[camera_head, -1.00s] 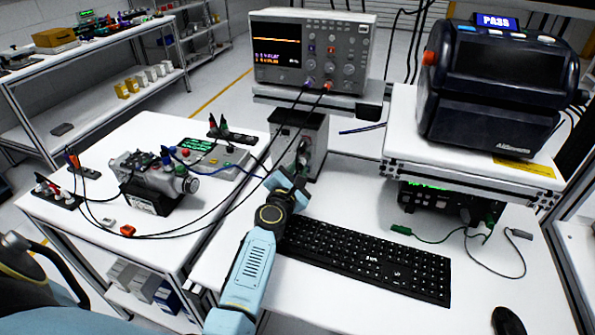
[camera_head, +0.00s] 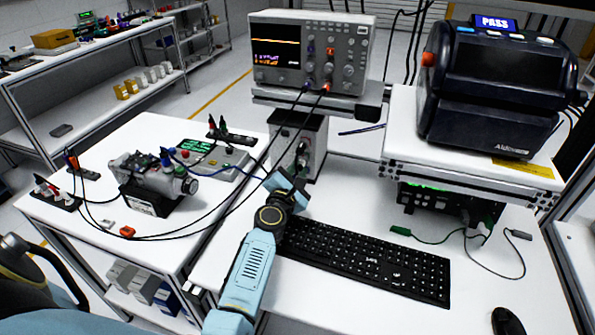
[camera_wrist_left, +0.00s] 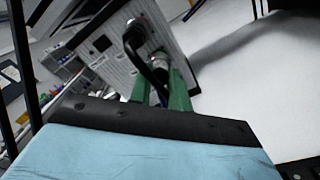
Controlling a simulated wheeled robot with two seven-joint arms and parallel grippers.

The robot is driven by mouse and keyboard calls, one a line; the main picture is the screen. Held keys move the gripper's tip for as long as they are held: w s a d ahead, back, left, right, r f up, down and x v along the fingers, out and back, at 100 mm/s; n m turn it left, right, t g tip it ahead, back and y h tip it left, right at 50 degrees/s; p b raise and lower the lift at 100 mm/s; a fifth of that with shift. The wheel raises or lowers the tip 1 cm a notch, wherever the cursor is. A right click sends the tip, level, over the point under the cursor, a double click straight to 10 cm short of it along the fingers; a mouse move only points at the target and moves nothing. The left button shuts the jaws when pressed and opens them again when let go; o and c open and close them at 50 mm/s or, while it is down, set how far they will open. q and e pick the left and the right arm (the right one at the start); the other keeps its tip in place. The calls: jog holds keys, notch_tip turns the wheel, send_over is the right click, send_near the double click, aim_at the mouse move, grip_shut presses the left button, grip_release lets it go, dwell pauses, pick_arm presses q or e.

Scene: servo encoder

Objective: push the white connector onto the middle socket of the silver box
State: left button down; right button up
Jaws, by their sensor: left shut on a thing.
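The silver box (camera_head: 312,130) stands on the white desk under the oscilloscope shelf. In the left wrist view its light front panel (camera_wrist_left: 118,68) is tilted, with a dark square socket and small markings. My left gripper (camera_head: 301,163) is close in front of this panel. My right gripper is not in view.
A black keyboard (camera_head: 365,258) lies on the desk right of my left arm. The oscilloscope (camera_head: 312,52) is above the box, with leads running to the device (camera_head: 153,183) on the left table. A black printer-like machine (camera_head: 492,90) stands at right.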

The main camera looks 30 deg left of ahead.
pick_arm(q)
jog(key=shift+w, duration=0.2)
dwell(0.5)
jog(key=c, duration=1.2)
grip_release()
jog(key=shift+c, duration=0.2)
jog(key=shift+s, duration=0.1)
jog(key=shift+s, duration=0.3)
jog(key=v, duration=1.2)
jog(key=shift+s, duration=0.35)
